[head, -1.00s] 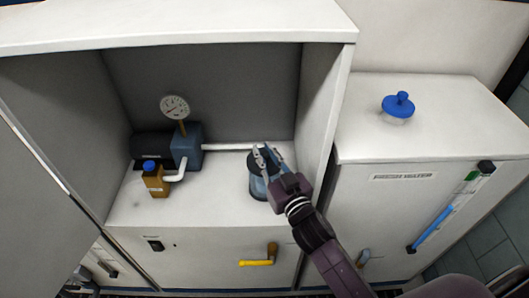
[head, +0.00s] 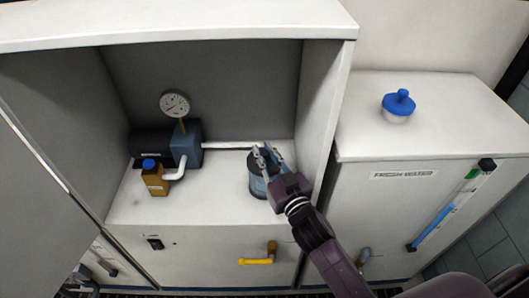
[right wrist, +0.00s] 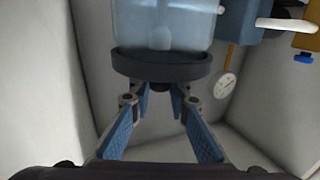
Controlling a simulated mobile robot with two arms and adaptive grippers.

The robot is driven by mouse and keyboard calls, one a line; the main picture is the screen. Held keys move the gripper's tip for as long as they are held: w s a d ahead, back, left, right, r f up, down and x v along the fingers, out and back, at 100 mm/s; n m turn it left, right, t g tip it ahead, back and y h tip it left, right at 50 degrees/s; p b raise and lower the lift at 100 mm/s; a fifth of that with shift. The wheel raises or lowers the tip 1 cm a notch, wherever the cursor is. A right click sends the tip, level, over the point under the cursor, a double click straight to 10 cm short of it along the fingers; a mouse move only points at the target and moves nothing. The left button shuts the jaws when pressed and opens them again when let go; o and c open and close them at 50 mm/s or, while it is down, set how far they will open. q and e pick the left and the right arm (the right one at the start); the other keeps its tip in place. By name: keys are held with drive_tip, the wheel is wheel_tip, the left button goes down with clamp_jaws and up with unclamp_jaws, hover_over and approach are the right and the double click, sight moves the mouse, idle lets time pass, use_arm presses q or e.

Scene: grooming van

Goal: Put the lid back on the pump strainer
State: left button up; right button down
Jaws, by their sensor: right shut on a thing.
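The pump strainer (head: 258,187) is a clear bluish bowl standing on the right side of the cupboard shelf, at the end of a white pipe. It also shows in the right wrist view (right wrist: 165,25). A dark round lid (right wrist: 160,66) is at the bowl's rim. My right gripper (head: 266,156) comes in from the front right and is shut on this lid. In the right wrist view, its fingertips (right wrist: 162,92) meet at the lid; what lies between them is mostly hidden. I cannot tell whether the lid is fully seated. A small part of my left gripper (head: 77,284) shows at the bottom left.
A pump (head: 186,144) with a gauge (head: 174,104) and a brown bottle (head: 155,180) stand left on the shelf. The cupboard's right wall (head: 318,120) is close to my right arm. A blue knobbed cap (head: 399,103) sits on the fresh water cabinet (head: 440,110).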

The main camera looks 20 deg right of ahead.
drive_tip(key=shift+f, duration=0.35)
drive_tip(key=c, duration=1.7)
unclamp_jaws()
drive_tip(key=shift+c, duration=0.2)
drive_tip(key=s+d, duration=0.1)
drive_tip(key=s, duration=1.1)
drive_tip(key=shift+d, duration=0.2)
drive_tip(key=shift+r, duration=0.15)
